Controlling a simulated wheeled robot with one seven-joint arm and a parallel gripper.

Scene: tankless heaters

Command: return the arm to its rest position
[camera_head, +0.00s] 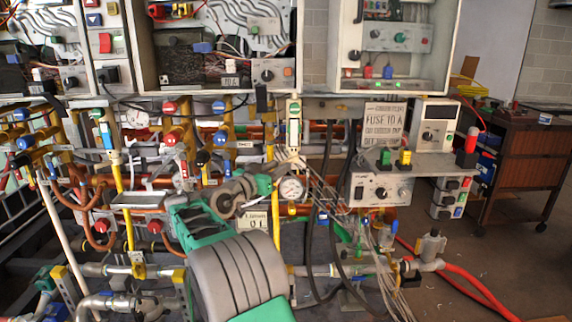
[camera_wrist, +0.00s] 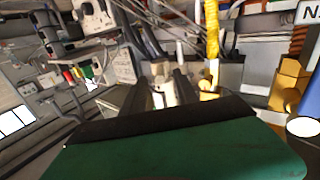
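My arm (camera_head: 238,265), with grey ribbed and green parts, rises from the bottom middle of the head view and bends in front of the pipes. My gripper (camera_wrist: 160,96) shows in the wrist view beyond the green and black housing. Its two dark fingers look apart, with a pale gap between them, and I see nothing held. In the head view its fingertips are hard to make out against the pipes and valves.
A round gauge (camera_head: 292,188) and yellow pipes stand close to my arm. A control box (camera_head: 381,188) with knobs is to the right. Open heater cabinets hang above. Red hoses (camera_head: 470,285) lie at lower right. Brown floor (camera_head: 530,265) is clear near the wooden cabinet (camera_head: 532,158).

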